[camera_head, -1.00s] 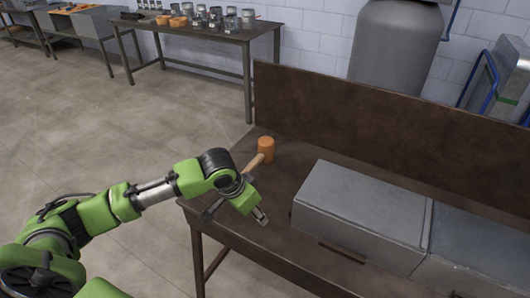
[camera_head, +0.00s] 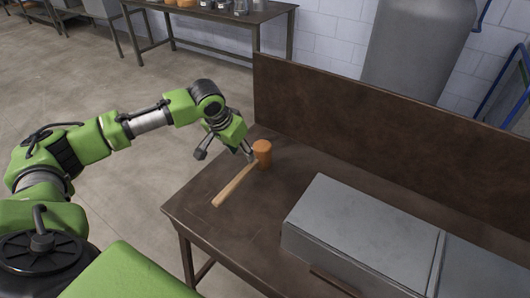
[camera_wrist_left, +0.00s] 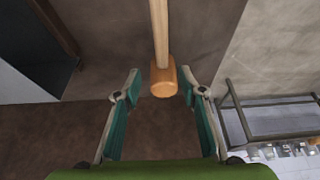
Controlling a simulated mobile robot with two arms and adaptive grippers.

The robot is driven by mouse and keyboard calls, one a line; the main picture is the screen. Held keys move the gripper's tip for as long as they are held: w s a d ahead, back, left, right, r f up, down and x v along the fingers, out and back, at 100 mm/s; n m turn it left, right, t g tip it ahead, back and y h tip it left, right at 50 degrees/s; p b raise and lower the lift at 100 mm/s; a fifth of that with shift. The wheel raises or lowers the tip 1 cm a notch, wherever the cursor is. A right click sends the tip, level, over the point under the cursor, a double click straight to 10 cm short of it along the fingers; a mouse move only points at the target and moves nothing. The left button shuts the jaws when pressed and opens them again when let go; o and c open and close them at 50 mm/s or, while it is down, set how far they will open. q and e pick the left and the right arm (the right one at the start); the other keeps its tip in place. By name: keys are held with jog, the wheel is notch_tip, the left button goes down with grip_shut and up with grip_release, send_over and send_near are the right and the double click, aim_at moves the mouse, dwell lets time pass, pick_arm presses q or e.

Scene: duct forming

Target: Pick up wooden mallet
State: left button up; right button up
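The wooden mallet lies on the brown workbench (camera_head: 190,208). Its orange head (camera_head: 262,152) is near the back panel, and its pale handle (camera_head: 235,184) points toward the bench's front left. My left gripper (camera_head: 226,156) is open, just left of the mallet head and above the bench. In the left wrist view the mallet head (camera_wrist_left: 163,82) lies between the tips of the two open fingers (camera_wrist_left: 160,92), with the handle (camera_wrist_left: 159,32) running away to the top. I see no grip on it. My right gripper is out of view.
A grey metal box (camera_head: 360,235) sits on the bench to the right of the mallet. A tall brown back panel (camera_head: 370,120) runs along the bench's rear edge. Another table (camera_head: 210,22) with cans stands farther back. The bench's left end is otherwise clear.

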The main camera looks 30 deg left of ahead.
aim_at(249, 166)
pick_arm(q)
jog(key=x, duration=0.6)
jog(key=shift+s+f+p, duration=0.1)
jog(key=shift+f+p, duration=0.2)
jog(key=shift+p, duration=0.05)
jog(key=shift+f, duration=0.25)
jog(key=shift+p+x, duration=0.4)
jog(key=shift+x, duration=0.4)
jog(key=x, duration=0.3)
jog(key=shift+w+a, duration=0.2)
jog(key=shift+w, duration=0.05)
jog(key=shift+w+f, duration=0.1)
jog(key=shift+f, duration=0.05)
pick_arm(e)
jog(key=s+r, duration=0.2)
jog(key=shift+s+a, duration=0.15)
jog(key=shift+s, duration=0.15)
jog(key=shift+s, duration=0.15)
pick_arm(q)
jog(key=shift+f+p, duration=0.25)
jog(key=shift+p, duration=0.2)
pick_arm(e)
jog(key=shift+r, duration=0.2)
pick_arm(q)
jog(key=shift+c, duration=0.5)
